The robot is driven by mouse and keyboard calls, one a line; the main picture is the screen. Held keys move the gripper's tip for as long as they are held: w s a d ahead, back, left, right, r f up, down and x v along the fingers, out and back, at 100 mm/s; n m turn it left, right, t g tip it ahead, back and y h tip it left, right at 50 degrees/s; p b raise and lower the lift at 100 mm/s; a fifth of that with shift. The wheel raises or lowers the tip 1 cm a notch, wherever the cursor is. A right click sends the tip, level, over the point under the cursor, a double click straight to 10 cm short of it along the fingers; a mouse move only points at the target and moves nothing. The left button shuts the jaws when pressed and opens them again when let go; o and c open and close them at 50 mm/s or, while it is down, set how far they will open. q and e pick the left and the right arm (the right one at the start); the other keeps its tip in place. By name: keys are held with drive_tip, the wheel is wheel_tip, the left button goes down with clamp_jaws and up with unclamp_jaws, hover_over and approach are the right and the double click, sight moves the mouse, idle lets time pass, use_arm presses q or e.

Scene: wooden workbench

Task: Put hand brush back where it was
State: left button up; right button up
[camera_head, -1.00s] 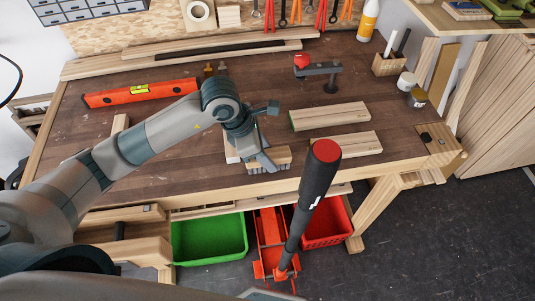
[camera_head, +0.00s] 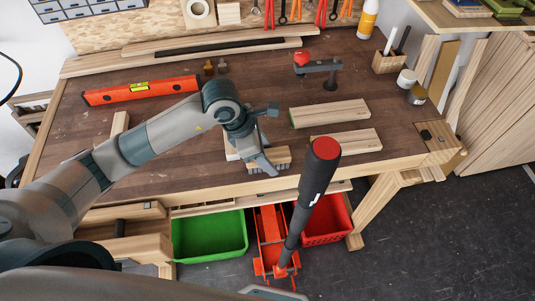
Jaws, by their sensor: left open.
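The hand brush (camera_head: 284,155) lies near the front edge of the workbench (camera_head: 180,165), a wooden block with bristles along its lower side. My left gripper (camera_head: 262,165) is right at the brush, its fingers low over it and open. The arm hides part of the brush, so I cannot tell whether the fingers touch it. My right gripper is not in view.
Wooden blocks (camera_head: 330,113) lie right of the brush, near a clamp with a red knob (camera_head: 301,58). An orange level (camera_head: 140,90) lies at the left. Green (camera_head: 210,237) and red (camera_head: 325,225) bins stand below, beside a black-handled tool (camera_head: 312,190).

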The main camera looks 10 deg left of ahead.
use_arm(q)
drive_tip(key=shift+r, duration=0.15)
drive_tip(key=shift+a+r, duration=0.1)
drive_tip(key=shift+r, duration=0.05)
drive_tip(key=b+v, duration=0.3)
drive_tip(key=v, duration=0.7)
drive_tip(key=shift+a+r+b, duration=0.15)
drive_tip(key=shift+b, duration=0.15)
drive_tip(key=shift+s+a+r, duration=0.15)
drive_tip(key=shift+r, duration=0.4)
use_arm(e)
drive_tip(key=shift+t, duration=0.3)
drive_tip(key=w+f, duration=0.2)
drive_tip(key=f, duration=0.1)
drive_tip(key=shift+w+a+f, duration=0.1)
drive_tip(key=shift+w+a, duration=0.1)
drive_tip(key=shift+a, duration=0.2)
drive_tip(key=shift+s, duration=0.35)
